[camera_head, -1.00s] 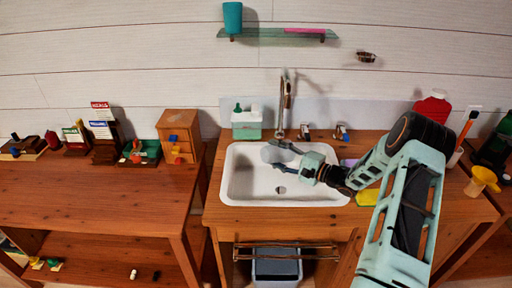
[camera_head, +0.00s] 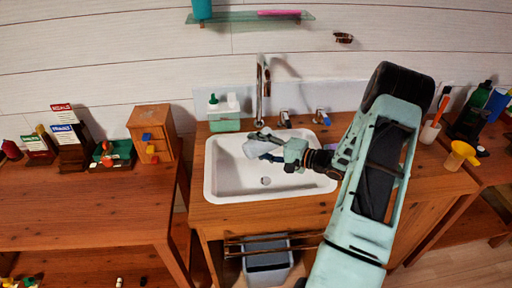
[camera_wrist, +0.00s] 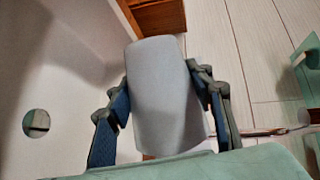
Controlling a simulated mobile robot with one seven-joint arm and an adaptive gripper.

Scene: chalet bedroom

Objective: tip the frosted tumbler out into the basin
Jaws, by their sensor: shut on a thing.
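The frosted tumbler (camera_head: 257,147) is pale grey-white and hangs over the white basin (camera_head: 222,187) in the head view. It looks tilted there, and I cannot make out its mouth or any contents. My gripper (camera_head: 264,143) is shut around it from the right. In the wrist view the tumbler (camera_wrist: 165,95) sits between the two dark fingers of my gripper (camera_wrist: 157,82), with a finger on each side. The basin (camera_wrist: 70,75) and its drain hole (camera_wrist: 36,122) show at the left there.
The faucet (camera_head: 263,88) rises behind the basin, with taps to its right. A green soap caddy (camera_head: 223,118) stands at the back left. A glass shelf (camera_head: 245,17) is on the wall above.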

